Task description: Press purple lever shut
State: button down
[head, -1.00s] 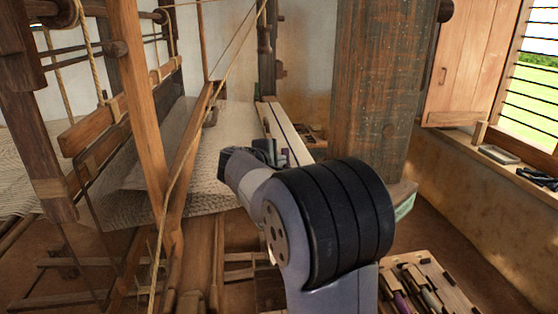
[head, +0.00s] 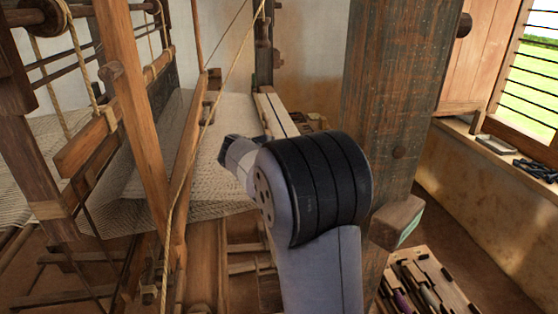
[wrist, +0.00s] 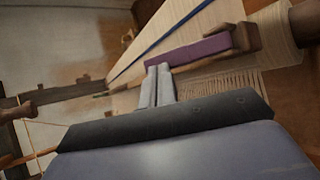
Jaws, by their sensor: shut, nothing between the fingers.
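The purple lever (wrist: 200,50) is a flat bar in the upper right of the wrist view. Its right end meets a brown wooden block (wrist: 246,38). My gripper (wrist: 159,70) is shut and empty, its two pale fingers side by side. The fingertips appear at the lever's left end in the wrist view; I cannot tell whether they touch it. In the head view my arm covers the lever, and the fingertips are hidden. I cannot tell whether the lever lies flush.
The loom's woven cloth (head: 120,180) and wooden posts (head: 135,120) fill the left, with a slanting rope (head: 205,130) in front. A thick wooden pillar (head: 395,110) stands close right of my arm. A tool board (head: 440,275) is low right; a windowsill (head: 470,140) lies beyond.

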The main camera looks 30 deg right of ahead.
jog(key=shift+w+d+f+p, duration=0.25)
jog(key=shift+w+f+p, duration=0.3)
jog(key=shift+w, duration=0.25)
jog(key=shift+w+f+n+g+y, duration=0.2)
jog(key=shift+f+n+g+y, duration=0.15)
jog(key=shift+g, duration=0.35)
jog(key=shift+w+f+p, duration=0.15)
jog(key=shift+f+p, duration=0.15)
jog(key=shift+p, duration=0.2)
jog(key=shift+d+f, duration=0.1)
jog(key=shift+s+a+f+b, duration=0.15)
jog(key=shift+s+b, duration=0.1)
jog(key=shift+s, duration=0.15)
jog(key=shift+s+a+r+b, duration=0.1)
jog(key=shift+s+a+b, duration=0.1)
jog(key=shift+s, duration=0.15)
jog(key=b+v, duration=0.1)
jog(key=v, duration=0.9)
jog(key=shift+a+r+b, duration=0.15)
jog(key=shift+r+b, duration=0.05)
jog(key=shift+b, duration=0.15)
